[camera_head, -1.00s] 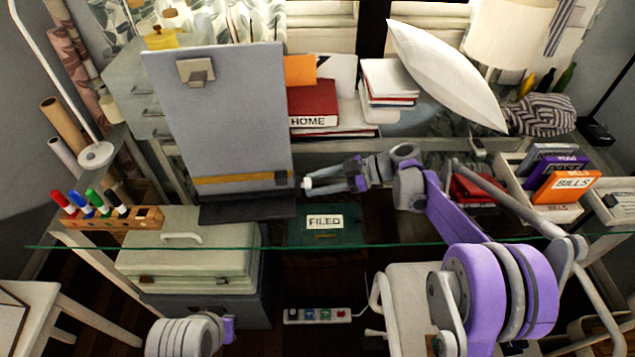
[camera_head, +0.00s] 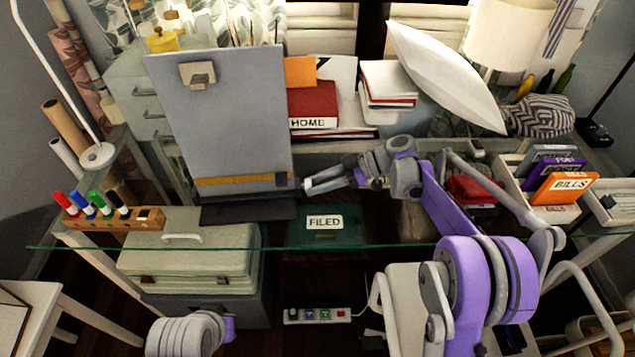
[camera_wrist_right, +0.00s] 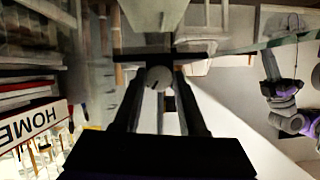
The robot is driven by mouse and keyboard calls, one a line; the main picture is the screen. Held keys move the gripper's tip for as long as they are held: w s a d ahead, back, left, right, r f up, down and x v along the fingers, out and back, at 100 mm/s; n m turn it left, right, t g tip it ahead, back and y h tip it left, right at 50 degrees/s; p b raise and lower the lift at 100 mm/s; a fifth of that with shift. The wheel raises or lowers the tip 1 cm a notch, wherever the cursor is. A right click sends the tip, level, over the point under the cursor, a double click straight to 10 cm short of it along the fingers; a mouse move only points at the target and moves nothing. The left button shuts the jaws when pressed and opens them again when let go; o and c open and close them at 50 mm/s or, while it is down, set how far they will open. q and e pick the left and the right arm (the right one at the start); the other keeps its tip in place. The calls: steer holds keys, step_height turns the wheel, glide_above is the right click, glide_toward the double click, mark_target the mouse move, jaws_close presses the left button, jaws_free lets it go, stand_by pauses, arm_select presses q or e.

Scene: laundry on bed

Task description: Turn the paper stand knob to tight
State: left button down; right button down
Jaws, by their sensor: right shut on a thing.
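The paper stand (camera_head: 225,125) is a tall grey board with a clip and a yellow and dark strip, standing on the glass desk. Its round pale knob (camera_wrist_right: 158,77) has a dark mark and shows in the right wrist view. My right gripper (camera_head: 310,184) is at the stand's lower right edge. In the right wrist view, its two fingers (camera_wrist_right: 158,85) are on either side of the knob, shut on it. The fingertips partly hide the knob in the head view. Part of my left arm (camera_head: 188,335) shows at the bottom left; its jaws cannot be made out.
A wooden holder with several markers (camera_head: 115,218) is left of the stand. The HOME book (camera_head: 313,105) and other papers stand behind at right. A green FILED box (camera_head: 325,232) is seen under the glass. An orange BILLS box (camera_head: 565,187) is in a tray at far right.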

steer(key=shift+w+m+g, duration=0.15)
steer(key=shift+m+g, duration=1.35)
steer(key=shift+m, duration=0.3)
steer(key=m+g, duration=0.1)
steer(key=m, duration=0.1)
steer(key=m+g+b, duration=0.1)
steer(key=m, duration=0.1)
steer(key=shift+w+g+y, duration=0.15)
steer(key=shift+g+y, duration=0.15)
steer(key=shift+c, duration=2.3)
jaws_free()
steer(key=shift+f, duration=0.1)
